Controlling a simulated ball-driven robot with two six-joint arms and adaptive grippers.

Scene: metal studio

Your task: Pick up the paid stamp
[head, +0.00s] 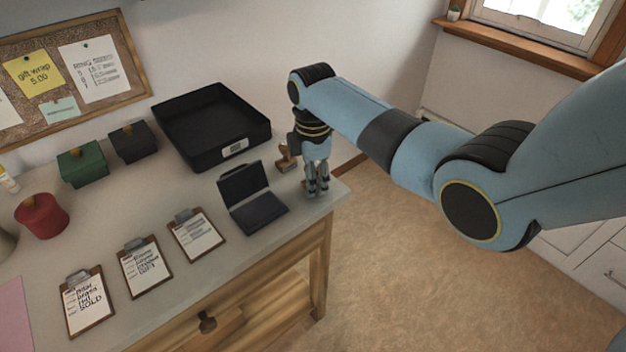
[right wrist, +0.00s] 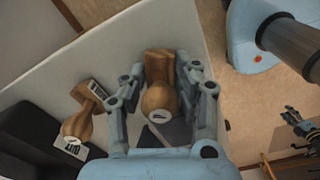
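My right gripper (head: 317,190) points down at the right front corner of the counter. In the right wrist view its fingers (right wrist: 161,68) stand on both sides of a wooden stamp (right wrist: 160,101), with the tips against its block. This stamp has a round knob with a small pale label whose word I cannot read, so I cannot tell if it is the paid stamp. A second wooden stamp (head: 287,158) stands just left of the gripper.
An open black ink pad (head: 256,209) lies left of the gripper. A black tray (head: 188,152) stands behind. Several clipboards (head: 195,235) lie along the front, with a dark box (head: 133,143), a green box (head: 83,164) and a red pot (head: 41,216) at left. The counter edge is close.

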